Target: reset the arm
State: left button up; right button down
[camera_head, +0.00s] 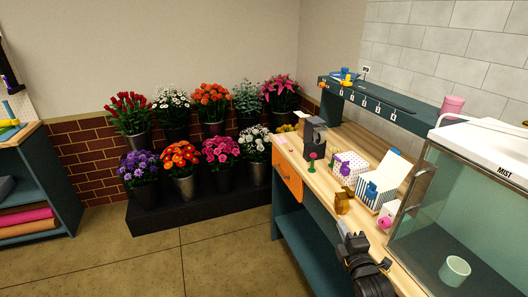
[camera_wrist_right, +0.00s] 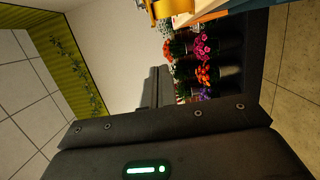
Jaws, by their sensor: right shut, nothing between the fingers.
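My right gripper (camera_head: 352,243) shows at the bottom of the head view, dark, above the front edge of the wooden workbench (camera_head: 312,178). In the right wrist view its dark fingers (camera_wrist_right: 157,88) are close together and shut, with nothing held. My left gripper is not in the head view.
On the bench near my right gripper are a brass-coloured item (camera_head: 343,202), a striped open box (camera_head: 376,187), a dotted box (camera_head: 348,168) and a pink roll (camera_head: 387,214). A glass cabinet (camera_head: 440,225) stands at right. Potted flowers fill a dark stepped stand (camera_head: 160,219). The floor (camera_head: 225,262) is clear.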

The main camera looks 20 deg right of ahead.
jog(key=s+a+f+m+g+y, duration=0.2)
jog(key=s+a+f+m+g, duration=0.45)
jog(key=s+f, duration=0.25)
jog(key=s+a+f+m+g+y, duration=0.1)
jog(key=s+a+f+m+g, duration=0.2)
jog(key=s, duration=0.5)
jog(key=s+a+f+m+g+y, duration=0.15)
jog(key=s+a+m+g, duration=0.25)
jog(key=s, duration=0.4)
notch_tip(320, 180, down, 27)
jog(key=s+g, duration=0.2)
jog(key=s, duration=0.1)
jog(key=s+d+f+g+h, duration=0.1)
jog(key=s+d+f, duration=0.1)
jog(key=s+f, duration=1.3)
jog(key=shift+s+d+f, duration=0.15)
jog(key=shift+s, duration=0.25)
